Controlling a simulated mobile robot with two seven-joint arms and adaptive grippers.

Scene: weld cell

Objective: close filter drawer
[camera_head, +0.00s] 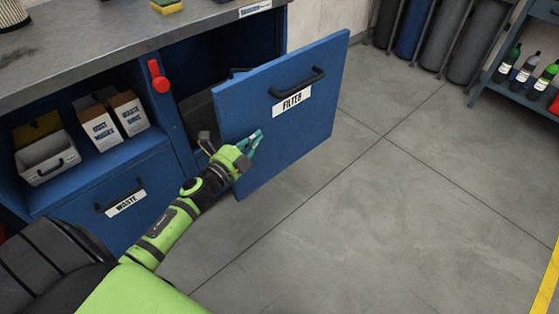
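The filter drawer (310,130) stands pulled out from the blue workbench cabinet. Its blue front carries a black handle and a white label reading FILTER. Behind the front, the cabinet opening is dark and the drawer's inside is mostly hidden. My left gripper (254,143) is at the lower left part of the drawer front, below and left of the handle. I cannot tell whether its fingers touch the panel or how far apart they are. I see nothing held in them. My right gripper is not in view.
A shut waste drawer (152,192) is at the left, below a shelf with a grey bin (47,158) and two cartons (115,118). A red handle (158,76) sticks out beside the opening. Gas cylinders (440,35) and a bottle rack (520,85) stand far right. The floor (380,220) is clear.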

